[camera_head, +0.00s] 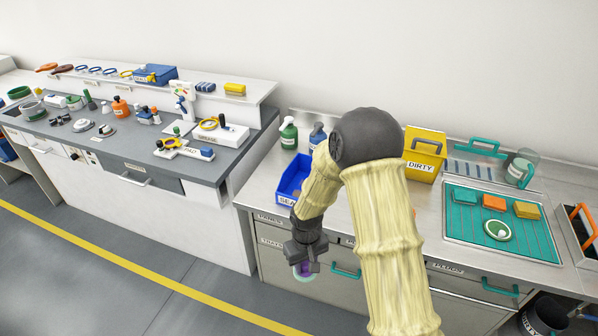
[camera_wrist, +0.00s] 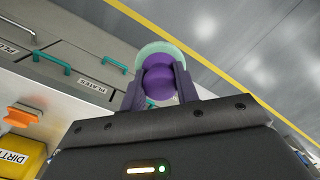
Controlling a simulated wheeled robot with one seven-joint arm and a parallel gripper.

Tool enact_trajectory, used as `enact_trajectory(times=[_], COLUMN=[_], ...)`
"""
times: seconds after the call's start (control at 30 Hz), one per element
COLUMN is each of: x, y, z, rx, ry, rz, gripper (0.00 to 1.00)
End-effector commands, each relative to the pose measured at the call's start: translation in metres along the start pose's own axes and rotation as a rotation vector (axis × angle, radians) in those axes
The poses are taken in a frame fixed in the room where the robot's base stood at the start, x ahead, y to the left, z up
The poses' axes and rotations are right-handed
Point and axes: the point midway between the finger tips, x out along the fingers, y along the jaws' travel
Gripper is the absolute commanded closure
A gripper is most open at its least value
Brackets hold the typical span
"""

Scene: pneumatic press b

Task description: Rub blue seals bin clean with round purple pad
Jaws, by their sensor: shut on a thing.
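The blue seals bin (camera_head: 290,181) stands on the right counter near its left end, with a white label on its front. My arm hides part of its right side. My gripper (camera_head: 302,266) is in front of the counter, below the bin and past the counter edge. It is shut on the round purple pad (camera_head: 303,270). In the wrist view, the purple pad (camera_wrist: 160,78) sits between the two fingers of my gripper (camera_wrist: 160,88), with a pale green disc beyond it. Only part of the pad shows in the head view.
Green and blue spray bottles (camera_head: 289,133) stand behind the bin. A yellow DIRTY bin (camera_head: 424,154) and a teal tray (camera_head: 470,222) with sponges are to the right. Drawers with teal handles (camera_head: 345,271) lie below the counter. Open floor (camera_head: 190,284) is at front left.

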Motion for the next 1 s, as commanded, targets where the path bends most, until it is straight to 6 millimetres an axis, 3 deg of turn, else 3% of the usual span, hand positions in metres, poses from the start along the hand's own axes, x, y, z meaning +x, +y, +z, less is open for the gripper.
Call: enact_trajectory(times=[0.37,0.8,1.0], x=[0.026,0.075,0.079], y=[0.042,0.119,0.126], z=[0.007,0.034,0.036], rx=[0.139,0.401,0.425], ry=[-0.002,-0.002,0.001], rz=[-0.002,-0.001,0.000], gripper=[0.94,0.94,0.94])
